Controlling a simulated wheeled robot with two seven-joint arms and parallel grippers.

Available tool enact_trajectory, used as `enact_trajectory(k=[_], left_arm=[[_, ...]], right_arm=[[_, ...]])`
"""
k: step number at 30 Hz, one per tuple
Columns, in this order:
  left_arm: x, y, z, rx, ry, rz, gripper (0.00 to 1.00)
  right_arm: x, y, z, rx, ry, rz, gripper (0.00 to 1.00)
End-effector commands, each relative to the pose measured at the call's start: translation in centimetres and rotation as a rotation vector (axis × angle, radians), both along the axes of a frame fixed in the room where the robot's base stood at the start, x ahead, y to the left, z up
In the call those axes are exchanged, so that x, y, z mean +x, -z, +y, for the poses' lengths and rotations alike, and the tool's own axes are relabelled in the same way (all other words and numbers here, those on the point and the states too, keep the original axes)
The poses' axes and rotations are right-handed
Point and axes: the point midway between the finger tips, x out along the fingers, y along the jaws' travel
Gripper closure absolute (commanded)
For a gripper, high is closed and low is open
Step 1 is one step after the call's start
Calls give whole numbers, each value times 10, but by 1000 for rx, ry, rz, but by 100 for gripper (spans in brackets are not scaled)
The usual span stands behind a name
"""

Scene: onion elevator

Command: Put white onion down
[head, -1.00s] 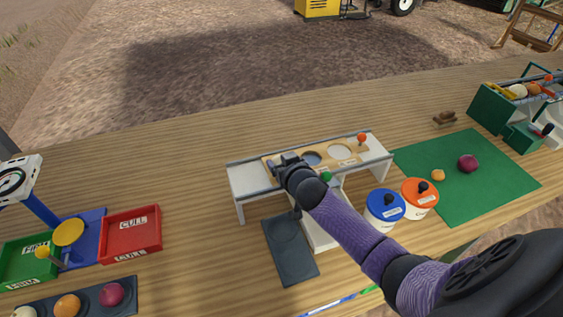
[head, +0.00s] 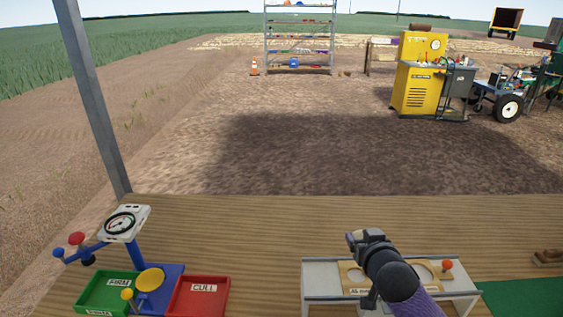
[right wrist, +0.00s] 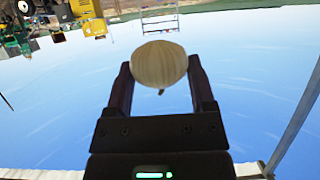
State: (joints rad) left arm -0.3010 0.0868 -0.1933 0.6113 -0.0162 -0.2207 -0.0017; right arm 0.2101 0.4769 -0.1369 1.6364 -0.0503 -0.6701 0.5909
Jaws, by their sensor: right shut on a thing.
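The white onion (right wrist: 159,64) is pale and round, with a small dark stub at its lower side in the right wrist view. My right gripper (right wrist: 160,82) is shut on it, with a dark finger on each side. In the head view my right gripper (head: 360,238) is over the left-middle part of the white sizing stand (head: 323,275). The onion is hidden there behind the gripper. My left gripper is not in view.
A green tray (head: 90,295) and a red CULL tray (head: 198,297) stand at the lower left beside a dial scale (head: 121,223). A green mat (head: 525,298) lies at the right. The wooden table (head: 230,235) is clear between scale and stand.

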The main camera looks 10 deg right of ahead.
Motion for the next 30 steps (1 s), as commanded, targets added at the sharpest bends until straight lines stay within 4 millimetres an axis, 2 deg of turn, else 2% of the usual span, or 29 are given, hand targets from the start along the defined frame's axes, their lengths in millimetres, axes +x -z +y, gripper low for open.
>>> enact_trajectory(k=[3, 6, 9, 12, 15, 19, 23, 26, 30], left_arm=[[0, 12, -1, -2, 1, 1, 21], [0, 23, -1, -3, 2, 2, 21], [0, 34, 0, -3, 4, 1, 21], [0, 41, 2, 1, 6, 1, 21], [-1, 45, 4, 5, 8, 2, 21], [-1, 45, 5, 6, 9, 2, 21], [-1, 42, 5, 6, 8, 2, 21], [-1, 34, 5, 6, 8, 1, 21], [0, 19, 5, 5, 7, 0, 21]], right_arm=[[5, -29, 30, 0, -28, -12, 98], [-3, -66, 66, 0, -68, -15, 98], [-25, -100, 101, 0, -119, -15, 98], [-55, -122, 126, 0, -168, -13, 98], [-77, -133, 138, -1, -197, -7, 98], [-87, -137, 141, -1, -208, -3, 98], [-80, -136, 138, 0, -196, 2, 98], [-58, -127, 125, 0, -160, 7, 98], [-18, -93, 86, -1, -87, 11, 98]])
